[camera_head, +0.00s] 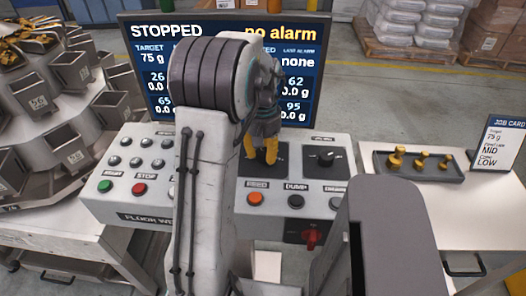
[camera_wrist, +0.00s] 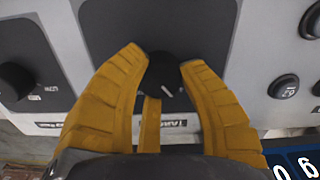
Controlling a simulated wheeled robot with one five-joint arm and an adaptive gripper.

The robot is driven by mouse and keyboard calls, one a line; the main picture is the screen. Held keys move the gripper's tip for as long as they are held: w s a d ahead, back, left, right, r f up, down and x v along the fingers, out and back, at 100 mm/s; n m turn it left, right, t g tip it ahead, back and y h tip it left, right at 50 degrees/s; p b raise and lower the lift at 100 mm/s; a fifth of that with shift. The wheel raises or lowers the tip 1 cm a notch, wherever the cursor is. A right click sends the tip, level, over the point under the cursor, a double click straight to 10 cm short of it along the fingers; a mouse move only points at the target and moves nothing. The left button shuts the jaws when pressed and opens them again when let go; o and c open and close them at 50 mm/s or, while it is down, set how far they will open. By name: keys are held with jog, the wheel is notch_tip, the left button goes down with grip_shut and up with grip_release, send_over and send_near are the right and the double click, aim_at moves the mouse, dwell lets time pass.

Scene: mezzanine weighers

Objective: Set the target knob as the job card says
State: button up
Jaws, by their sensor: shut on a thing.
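The target knob (camera_wrist: 168,72) is round and black with a pale pointer mark, on a dark plate of the control panel (camera_head: 102,184). In the head view my gripper (camera_head: 261,158) reaches down to that plate and hides the knob. The job card (camera_head: 500,142) at the right reads target 75 g, MID and LOW. The screen (camera_head: 222,28) reads STOPPED, no alarm and target 75 g.
A second black knob (camera_head: 325,157) is to the right of my gripper. Several push buttons, including an orange one (camera_head: 255,199), line the panel's front. A red switch (camera_head: 311,238) is below. A dark tray (camera_head: 440,178) with brass weights stands at the right.

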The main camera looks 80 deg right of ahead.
aim_at(263, 151)
jog(key=shift+a+f+n, duration=0.1)
jog(key=shift+f+n, duration=0.05)
jog(key=shift+n, duration=0.65)
jog(key=o, duration=1.2)
jog(key=shift+o, duration=0.2)
jog(key=shift+r, duration=0.2)
notch_tip(263, 151, up, 12)
jog(key=shift+f, duration=0.15)
dwell(0.3)
